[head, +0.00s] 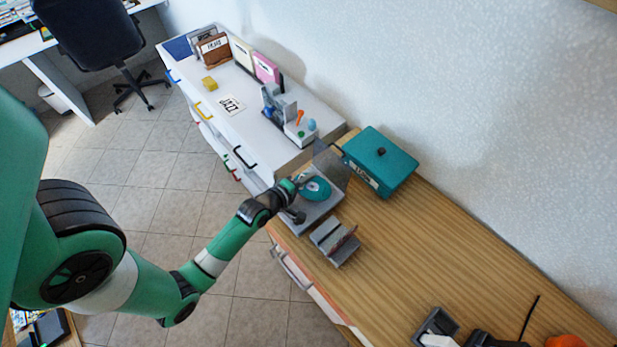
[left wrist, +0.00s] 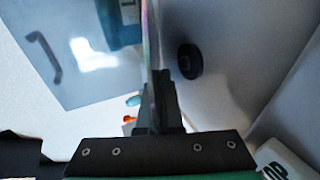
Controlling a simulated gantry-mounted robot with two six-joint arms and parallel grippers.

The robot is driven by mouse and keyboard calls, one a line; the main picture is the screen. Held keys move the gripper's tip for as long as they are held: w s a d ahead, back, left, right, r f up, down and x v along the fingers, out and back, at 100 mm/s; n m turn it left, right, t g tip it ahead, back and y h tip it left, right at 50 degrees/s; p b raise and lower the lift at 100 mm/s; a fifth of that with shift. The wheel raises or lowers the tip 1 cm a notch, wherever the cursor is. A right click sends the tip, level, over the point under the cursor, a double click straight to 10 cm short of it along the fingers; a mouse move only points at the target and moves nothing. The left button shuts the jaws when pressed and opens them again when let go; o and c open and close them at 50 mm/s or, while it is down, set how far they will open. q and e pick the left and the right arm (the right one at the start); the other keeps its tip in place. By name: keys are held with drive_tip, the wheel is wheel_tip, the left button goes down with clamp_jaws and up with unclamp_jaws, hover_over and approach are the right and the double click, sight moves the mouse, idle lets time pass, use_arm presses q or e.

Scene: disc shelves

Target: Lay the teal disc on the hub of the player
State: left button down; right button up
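The teal disc (head: 317,189) with a pale centre shows over the grey player (head: 321,206) in the head view. My left gripper (head: 292,187) reaches in at the disc's left side. In the left wrist view, its fingers (left wrist: 164,108) are shut on the rim of the disc, a thin edge-on line (left wrist: 151,45). A round black knob (left wrist: 190,61), which looks like the player's hub, stands on a grey surface right of the disc. The disc looks apart from it, but I cannot tell how high. My right gripper is not in view.
The player's clear lid (head: 332,163) stands open, its handle (left wrist: 44,57) at left in the wrist view. A teal box (head: 380,158) stands behind it. A grey rack (head: 334,241) stands in front. A white cabinet (head: 262,128) bears several holders. The wooden top (head: 430,245) has free room to the right.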

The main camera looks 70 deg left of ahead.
use_arm(q)
drive_tip(key=shift+s+d+f, duration=0.1)
drive_tip(key=shift+s+f, duration=0.05)
drive_tip(key=shift+f, duration=0.25)
idle(0.3)
drive_tip(key=c, duration=1)
unclamp_jaws()
drive_tip(key=shift+s+r+p, duration=0.1)
drive_tip(key=shift+r+p, duration=0.05)
drive_tip(key=shift+p, duration=0.2)
drive_tip(key=v, duration=0.3)
drive_tip(key=p+v, duration=0.1)
drive_tip(key=v, duration=0.3)
drive_tip(key=p+v, duration=0.1)
drive_tip(key=v, duration=0.3)
drive_tip(key=shift+r, duration=0.4)
